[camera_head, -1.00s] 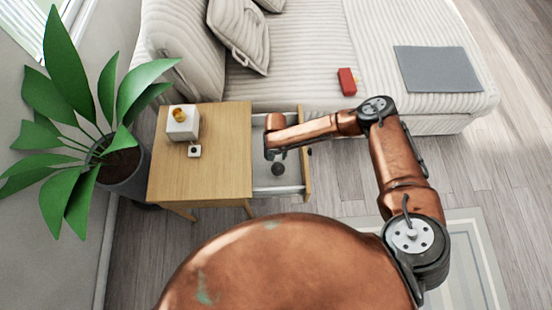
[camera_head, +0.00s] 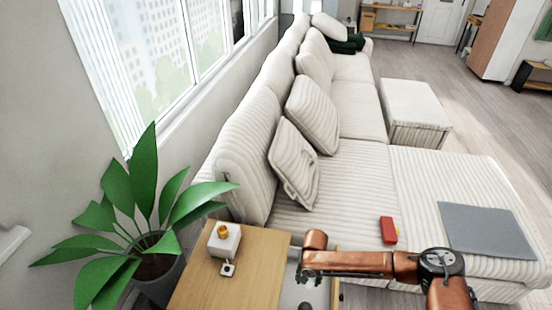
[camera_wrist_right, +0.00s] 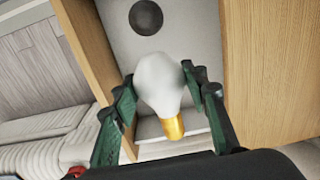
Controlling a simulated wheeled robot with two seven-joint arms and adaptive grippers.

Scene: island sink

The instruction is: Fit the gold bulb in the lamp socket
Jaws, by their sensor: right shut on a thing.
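My right gripper (camera_wrist_right: 158,78) has its green fingers shut on a bulb (camera_wrist_right: 160,95) with white glass and a gold base. The glass points away from the wrist and the gold base faces back toward it. The bulb is over the open drawer (camera_wrist_right: 200,35). In the head view, my right arm reaches in from the right over the drawer, and the bulb cannot be made out. The lamp, a white cube (camera_head: 224,243) with a gold socket (camera_head: 223,231) on top, stands on the wooden side table (camera_head: 245,275), left of the arm. My left gripper is not in view.
A dark round thing (camera_wrist_right: 146,17) lies in the drawer. A small white switch-like box (camera_head: 227,269) sits before the lamp. A potted plant (camera_head: 160,245) leans close on the left. The sofa (camera_head: 345,195) behind holds a red object (camera_head: 388,230) and a grey mat (camera_head: 487,230).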

